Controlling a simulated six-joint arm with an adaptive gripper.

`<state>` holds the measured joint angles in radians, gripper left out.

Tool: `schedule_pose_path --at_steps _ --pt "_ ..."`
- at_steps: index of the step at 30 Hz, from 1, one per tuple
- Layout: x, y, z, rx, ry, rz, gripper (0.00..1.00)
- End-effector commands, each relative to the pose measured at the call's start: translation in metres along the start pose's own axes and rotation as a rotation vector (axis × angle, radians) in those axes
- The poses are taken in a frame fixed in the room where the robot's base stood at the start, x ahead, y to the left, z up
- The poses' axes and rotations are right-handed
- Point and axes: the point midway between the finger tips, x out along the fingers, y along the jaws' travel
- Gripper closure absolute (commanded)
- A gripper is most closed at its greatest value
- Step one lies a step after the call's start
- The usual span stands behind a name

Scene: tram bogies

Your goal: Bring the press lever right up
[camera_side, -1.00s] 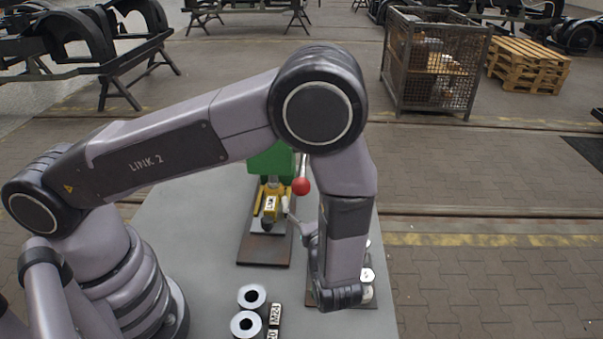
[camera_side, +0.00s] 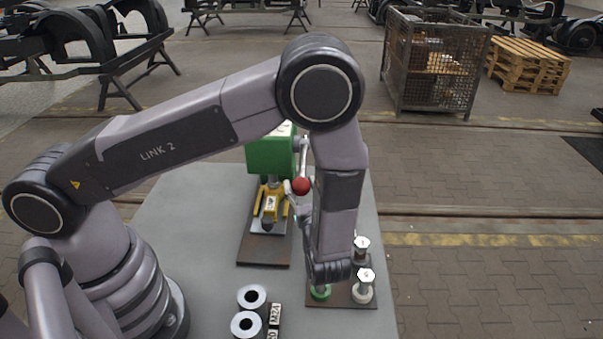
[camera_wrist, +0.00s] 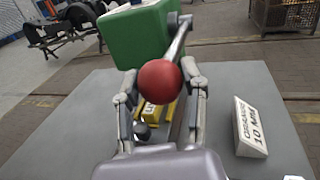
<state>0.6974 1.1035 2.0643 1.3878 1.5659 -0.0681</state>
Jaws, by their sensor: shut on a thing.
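The green press (camera_side: 270,158) stands on a dark base plate on the grey table; it also shows in the wrist view (camera_wrist: 133,38). Its lever (camera_wrist: 179,38) hangs from a pivot at the press's side, slanting down to a red ball knob (camera_wrist: 159,82). The knob also shows in the side view (camera_side: 301,186), beside the press. My gripper (camera_wrist: 160,74) has a finger on each side of the knob and is shut on it. In the side view the gripper (camera_side: 299,188) is partly hidden by my forearm. A yellow part (camera_side: 270,203) sits under the press head.
Two grey rings (camera_side: 247,323) and small labelled blocks (camera_side: 274,314) lie at the table's front. A plate with white-topped posts (camera_side: 363,289) and a green piece (camera_side: 320,293) stands below my wrist. A white "10 MM" sign (camera_wrist: 250,128) stands to the right in the wrist view.

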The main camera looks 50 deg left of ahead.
Motion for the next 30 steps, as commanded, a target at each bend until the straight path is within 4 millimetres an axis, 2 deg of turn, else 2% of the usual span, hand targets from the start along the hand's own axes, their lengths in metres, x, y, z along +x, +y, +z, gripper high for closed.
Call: schedule_pose_path --at_steps 1,5,14,20,30 --pt "0.0 0.0 0.0 0.0 0.0 0.0 0.83" --pt "0.0 0.0 0.0 0.0 0.0 0.0 0.99" --pt "0.0 -0.001 0.008 0.007 0.038 0.002 0.99" --pt "0.003 -0.002 0.028 0.032 0.142 0.007 0.99" --pt "0.019 -0.009 0.078 0.106 0.434 0.019 0.99"
